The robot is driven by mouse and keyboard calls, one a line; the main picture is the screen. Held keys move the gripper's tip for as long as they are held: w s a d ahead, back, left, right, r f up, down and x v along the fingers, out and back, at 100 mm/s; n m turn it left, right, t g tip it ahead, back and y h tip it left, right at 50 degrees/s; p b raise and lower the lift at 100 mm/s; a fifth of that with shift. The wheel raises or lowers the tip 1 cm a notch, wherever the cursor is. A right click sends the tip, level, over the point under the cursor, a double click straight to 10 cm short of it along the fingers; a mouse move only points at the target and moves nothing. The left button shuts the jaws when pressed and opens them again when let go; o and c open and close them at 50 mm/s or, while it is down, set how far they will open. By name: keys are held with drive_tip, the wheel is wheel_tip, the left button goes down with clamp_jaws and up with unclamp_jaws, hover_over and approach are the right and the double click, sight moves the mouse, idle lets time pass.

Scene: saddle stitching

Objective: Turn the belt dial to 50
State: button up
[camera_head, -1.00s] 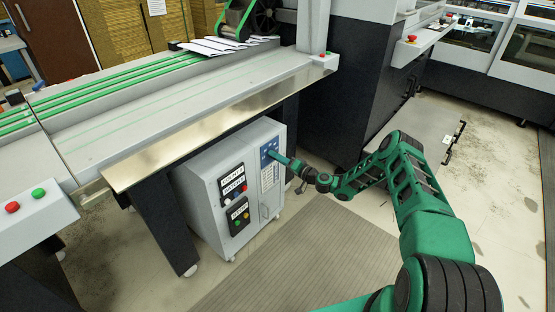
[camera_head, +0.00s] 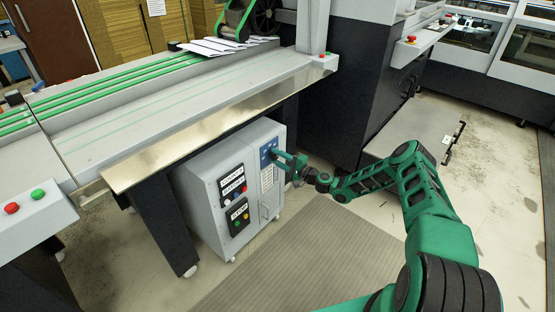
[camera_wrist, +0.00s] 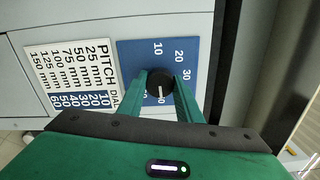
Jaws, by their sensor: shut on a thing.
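The belt dial is a round black knob (camera_wrist: 160,86) with a white pointer line, on a blue plate (camera_wrist: 133,58). In the wrist view its pointer points down, toward my gripper's palm. The numbers 10, 20 and 30 show above and right of the knob; those below are partly hidden by my fingers and the knob. My gripper (camera_wrist: 161,90) is shut on the knob, one green finger on each side. In the head view, my gripper (camera_head: 274,156) reaches the blue plate at the top of the grey cabinet's front.
A white pitch chart (camera_wrist: 75,78) lists millimetres against dial numbers, with 125 mm beside 50. The grey cabinet (camera_head: 205,180) stands under the conveyor table (camera_head: 180,105), whose metal edge overhangs it. Dark button panels (camera_head: 238,215) sit left of the dial. Floor in front is clear.

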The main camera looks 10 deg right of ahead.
drive_tip(key=shift+d+f+m, duration=0.25)
drive_tip(key=shift+m, duration=0.05)
idle(0.4)
drive_tip(key=o, duration=1)
drive_tip(key=shift+o, duration=0.2)
drive_tip(key=shift+a+r, duration=0.1)
drive_tip(key=v, duration=1)
drive_tip(key=shift+s+d, duration=0.2)
drive_tip(key=shift+s, duration=0.1)
